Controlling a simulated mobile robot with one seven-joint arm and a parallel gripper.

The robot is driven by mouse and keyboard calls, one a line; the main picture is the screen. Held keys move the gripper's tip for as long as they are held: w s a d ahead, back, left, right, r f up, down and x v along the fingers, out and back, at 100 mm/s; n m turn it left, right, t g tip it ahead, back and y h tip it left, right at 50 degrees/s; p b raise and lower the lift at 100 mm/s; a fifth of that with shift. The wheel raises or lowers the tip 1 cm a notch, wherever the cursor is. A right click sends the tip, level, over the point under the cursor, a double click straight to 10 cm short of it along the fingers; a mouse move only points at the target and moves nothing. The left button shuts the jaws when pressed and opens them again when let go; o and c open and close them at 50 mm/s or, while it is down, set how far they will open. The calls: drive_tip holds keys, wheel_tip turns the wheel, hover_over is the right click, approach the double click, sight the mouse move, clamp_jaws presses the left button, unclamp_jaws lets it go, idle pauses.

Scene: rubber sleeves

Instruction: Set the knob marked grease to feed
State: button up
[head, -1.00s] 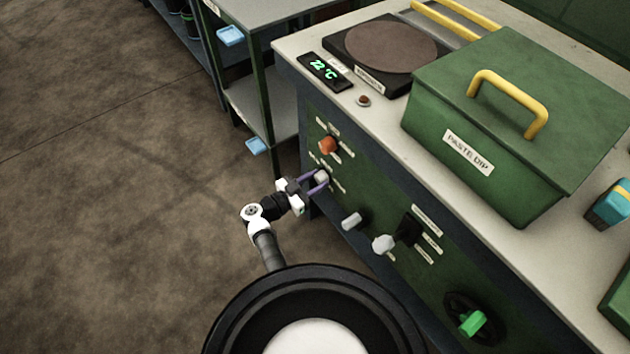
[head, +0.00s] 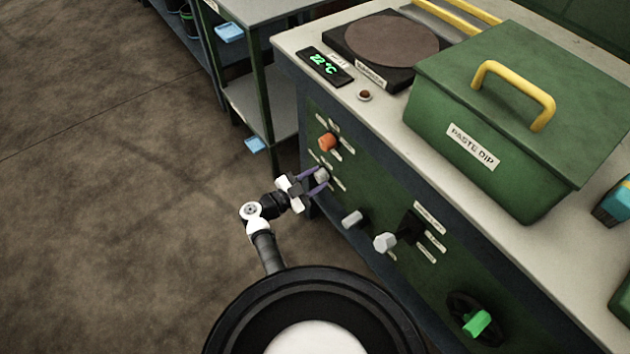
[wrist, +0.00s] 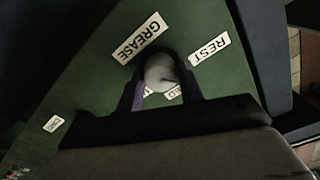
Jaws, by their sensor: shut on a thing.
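The grease knob is a pale grey knob (head: 321,175) on the green front panel, below the orange knob. In the wrist view the same knob (wrist: 159,72) sits between my fingers, beside a label reading GREASE (wrist: 140,38) and another reading REST (wrist: 209,52). A further label below the knob is partly covered by the knob and a finger, so I cannot read it whole. My gripper (head: 314,181) is shut on the knob, with a purple finger on either side. I cannot tell exactly which label the knob points to.
An orange knob (head: 327,142) is just above. The worktop holds a green box (head: 500,130) marked PASTE DIP. Open floor lies left.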

drive_tip(key=m+b, duration=0.1)
drive_tip(key=m, duration=0.2)
drive_tip(key=shift+f, duration=0.15)
drive_tip(key=shift+m+b, duration=0.8)
drive_tip(key=shift+m, duration=0.9)
drive_tip(key=o, duration=1)
drive_tip(key=v, duration=1.4)
drive_tip(key=shift+p, duration=0.4)
drive_tip(key=shift+r, duration=0.25)
